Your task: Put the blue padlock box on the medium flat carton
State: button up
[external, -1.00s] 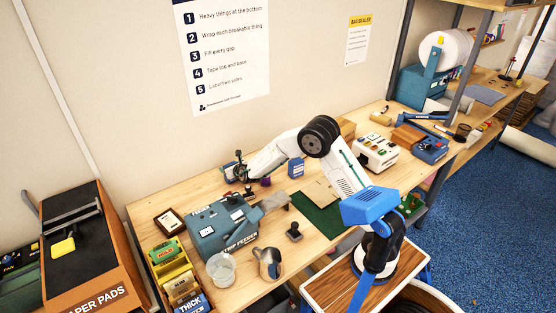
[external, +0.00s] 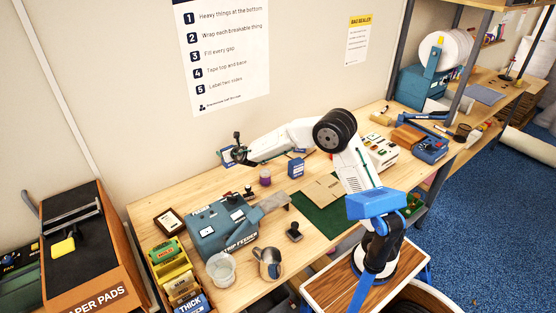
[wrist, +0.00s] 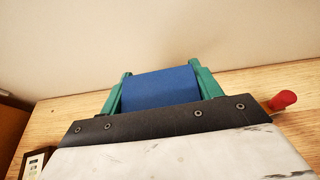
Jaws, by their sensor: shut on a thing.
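My gripper (external: 229,156) is shut on a blue box (external: 226,154), which fits the blue padlock box, and holds it above the back of the bench. In the wrist view the blue box (wrist: 160,88) sits between the two green fingers of my gripper (wrist: 160,82); its label is not readable. A pale brown flat carton (external: 324,188) lies on the green mat (external: 317,216), to the right of and nearer than my gripper. I cannot confirm its size class. A second blue box (external: 296,168) stands upright on the bench between them.
A purple-lidded jar (external: 265,178) stands left of the second blue box. The strip feeder (external: 222,224), a dark stamp (external: 294,232), a metal jug (external: 269,263) and a clear tub (external: 221,268) stand at the front left. A white machine (external: 381,150) is at the right.

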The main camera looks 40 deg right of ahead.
jog(key=shift+w+d+r, duration=0.1)
jog(key=shift+d+r, duration=0.2)
jog(key=shift+r, duration=0.1)
jog(key=s+d+r+m+g+h, duration=0.15)
jog(key=s+d+m+h, duration=0.35)
jog(key=d, duration=0.6)
jog(key=s+d+r+m+g+h, duration=0.1)
jog(key=s+d+m+g+h, duration=0.2)
jog(key=s+d, duration=0.55)
jog(key=m+g+h, duration=0.6)
jog(key=m+g, duration=0.3)
jog(key=m, duration=0.2)
send_over(328, 188)
notch_tip(328, 188, down, 8)
jog(key=shift+f, duration=1.85)
jog(key=shift+f, duration=0.1)
